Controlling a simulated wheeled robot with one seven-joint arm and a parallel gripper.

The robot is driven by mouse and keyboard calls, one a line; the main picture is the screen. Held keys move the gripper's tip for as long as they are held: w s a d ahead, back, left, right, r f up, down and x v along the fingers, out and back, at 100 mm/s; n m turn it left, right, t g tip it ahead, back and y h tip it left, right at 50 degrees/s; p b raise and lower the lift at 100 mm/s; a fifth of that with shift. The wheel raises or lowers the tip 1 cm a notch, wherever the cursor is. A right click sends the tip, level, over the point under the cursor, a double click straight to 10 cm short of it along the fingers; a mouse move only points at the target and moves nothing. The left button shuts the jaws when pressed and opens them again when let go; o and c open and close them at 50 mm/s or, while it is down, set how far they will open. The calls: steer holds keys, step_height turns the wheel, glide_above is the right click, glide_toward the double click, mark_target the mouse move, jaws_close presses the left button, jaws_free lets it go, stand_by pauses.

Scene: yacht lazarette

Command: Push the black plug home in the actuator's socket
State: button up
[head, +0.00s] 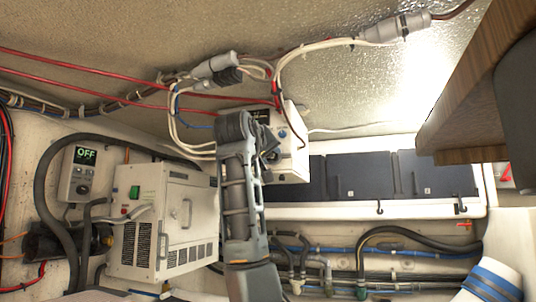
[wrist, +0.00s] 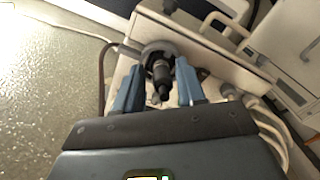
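In the wrist view the black plug (wrist: 160,74) is a dark, stepped cylinder at a round dark collar on a pale housing (wrist: 208,44), which I take to be the actuator. My gripper's two blue fingers (wrist: 159,85) stand one on each side of the plug, with a gap visible on both sides. The gripper looks open. How deep the plug sits in the socket cannot be told. In the head view my arm reaches up to a white overhead box (head: 291,160). My arm covers part of this box, and the plug cannot be made out there.
Grey connectors (head: 218,65) and white cables hang close above the white box. Red cables (head: 90,68) cross at upper left. A white cabinet (head: 165,222) and a small box reading OFF (head: 80,178) stand at left. A wooden panel (head: 465,110) juts in at right.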

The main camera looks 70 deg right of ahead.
steer(key=shift+o, duration=0.7)
steer(key=shift+a, duration=0.3)
steer(key=a+b, duration=0.2)
steer(key=a, duration=0.5)
steer(key=shift+s, duration=0.3)
steer(key=shift+a, duration=0.1)
